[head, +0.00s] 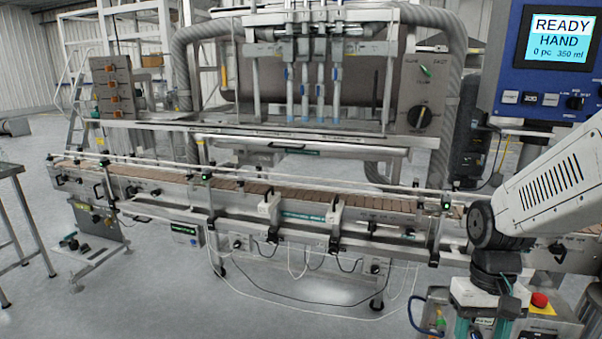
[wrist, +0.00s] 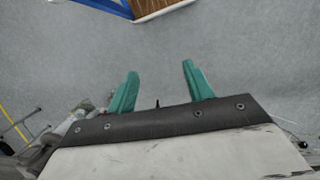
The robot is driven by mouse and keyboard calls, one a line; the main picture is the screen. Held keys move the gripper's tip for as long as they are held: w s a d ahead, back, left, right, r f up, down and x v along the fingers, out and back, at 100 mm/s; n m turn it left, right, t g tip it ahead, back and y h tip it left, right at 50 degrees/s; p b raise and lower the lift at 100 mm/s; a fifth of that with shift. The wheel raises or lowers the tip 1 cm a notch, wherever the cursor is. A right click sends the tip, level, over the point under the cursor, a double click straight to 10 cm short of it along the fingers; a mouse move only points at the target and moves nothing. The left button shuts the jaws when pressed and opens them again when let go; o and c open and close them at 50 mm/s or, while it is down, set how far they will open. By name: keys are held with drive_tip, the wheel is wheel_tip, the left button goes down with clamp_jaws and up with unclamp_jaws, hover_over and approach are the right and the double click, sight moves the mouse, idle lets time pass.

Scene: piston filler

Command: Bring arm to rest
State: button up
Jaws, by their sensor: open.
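My gripper (wrist: 158,85) shows in the wrist view with its two green fingers spread apart and nothing between them. In the head view my white arm (head: 545,190) reaches in from the right edge, in front of the right end of the conveyor. Its dark joint hangs low near the red button. I cannot make out the fingers in the head view.
The conveyor (head: 370,200) runs across the filler machine, with rails along it. A display (head: 560,38) at upper right reads READY HAND, 0 pc, 350 ml. A red button (head: 539,299) sits at lower right. A metal table (head: 12,170) stands at left. Open floor lies in front.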

drive_tip(key=s+a+r+n+t, duration=0.1)
drive_tip(key=s+a+r+t, duration=0.3)
drive_tip(key=s+r, duration=0.7)
drive_tip(key=shift+a+r, duration=0.15)
drive_tip(key=shift+r, duration=0.85)
